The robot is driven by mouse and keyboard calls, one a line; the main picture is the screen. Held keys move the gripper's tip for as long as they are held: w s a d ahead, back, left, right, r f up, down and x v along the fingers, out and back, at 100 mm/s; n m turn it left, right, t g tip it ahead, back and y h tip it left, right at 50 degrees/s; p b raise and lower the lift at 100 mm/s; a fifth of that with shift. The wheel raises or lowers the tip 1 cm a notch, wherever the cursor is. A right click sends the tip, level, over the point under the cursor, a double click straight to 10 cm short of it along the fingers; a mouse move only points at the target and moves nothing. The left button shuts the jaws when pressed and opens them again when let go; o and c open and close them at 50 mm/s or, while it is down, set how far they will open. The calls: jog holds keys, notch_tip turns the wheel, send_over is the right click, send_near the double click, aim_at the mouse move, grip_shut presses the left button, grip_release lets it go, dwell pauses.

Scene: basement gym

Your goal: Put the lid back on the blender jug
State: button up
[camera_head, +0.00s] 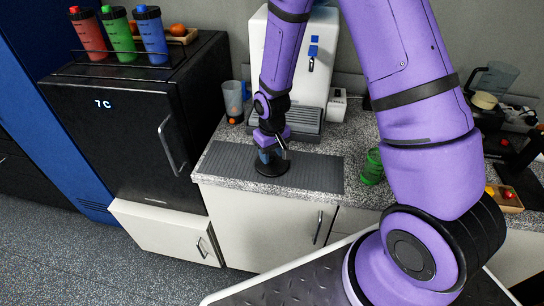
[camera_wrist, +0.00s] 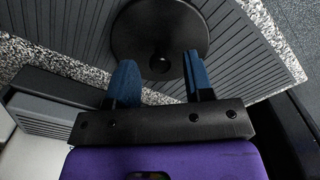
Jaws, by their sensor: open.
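A black round lid (camera_wrist: 135,38) with a small central knob lies flat on the grey ribbed mat on the counter. The lid also shows in the head view (camera_head: 272,170), partly covered by my gripper (camera_head: 269,155). In the wrist view my gripper (camera_wrist: 159,60) is open, its two blue fingers apart on either side of the knob, with gaps to it. I cannot tell their exact height above the lid.
A white machine (camera_head: 326,75) with a grey drip tray stands behind the mat (camera_head: 320,170). A clear cup (camera_head: 233,98) is left of it. A green object (camera_head: 372,167) sits right of the mat. A black fridge (camera_head: 125,120) with several bottles on top is at left.

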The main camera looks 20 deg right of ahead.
aim_at(272, 157)
notch_tip(272, 157, up, 11)
jog(key=shift+f, duration=0.15)
